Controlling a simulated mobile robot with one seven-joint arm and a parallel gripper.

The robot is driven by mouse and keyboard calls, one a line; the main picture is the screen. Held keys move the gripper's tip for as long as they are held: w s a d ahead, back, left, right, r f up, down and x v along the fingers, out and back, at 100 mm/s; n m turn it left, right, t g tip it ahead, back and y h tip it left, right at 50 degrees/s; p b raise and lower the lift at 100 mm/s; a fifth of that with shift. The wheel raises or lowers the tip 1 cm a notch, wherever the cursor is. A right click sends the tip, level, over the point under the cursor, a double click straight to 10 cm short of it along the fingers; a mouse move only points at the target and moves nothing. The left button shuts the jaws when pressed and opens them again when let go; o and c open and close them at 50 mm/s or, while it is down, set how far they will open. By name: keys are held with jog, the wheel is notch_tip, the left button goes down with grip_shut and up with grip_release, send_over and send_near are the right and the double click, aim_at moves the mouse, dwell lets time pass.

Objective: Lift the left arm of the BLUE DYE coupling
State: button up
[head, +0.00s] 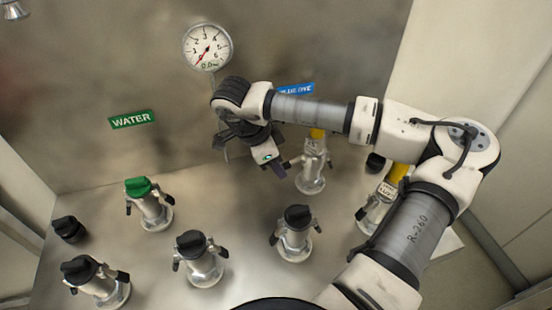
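The blue label (297,89), its text partly covered by my arm, is on the back wall. Below it stands a silver coupling (311,178) with a yellow top, partly behind my arm. Its left arm (288,164) sticks out at the side, close to the dark tip of my gripper. My gripper (277,168) hangs from the wrist just left of this coupling and points down. Its fingers are mostly hidden, so I cannot tell whether they are open or touching the arm.
A green-capped coupling (149,203) stands below the green WATER label (132,119). Black-capped couplings (199,258) (295,233) (97,281) stand in front. Another coupling (375,211) with a yellow top is partly behind my arm at right. A gauge (207,47) hangs on the wall.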

jog(key=shift+f, duration=0.15)
grip_shut()
jog(key=shift+y, duration=0.3)
jog(key=r+y+b, duration=0.1)
jog(key=g+y+b, duration=0.1)
jog(key=shift+w+d+r+y, duration=0.1)
jog(key=shift+d+r+y, duration=0.2)
jog(key=shift+r+y, duration=0.1)
jog(key=shift+w+d+r+g+y+b, duration=0.1)
jog(key=shift+d+r+g+y+b, duration=0.2)
jog(key=shift+y, duration=0.35)
jog(key=shift+a+r+g+y+b, duration=0.1)
jog(key=shift+r+y+b, duration=0.2)
jog(key=shift+r+y, duration=0.25)
jog(key=shift+f, duration=0.1)
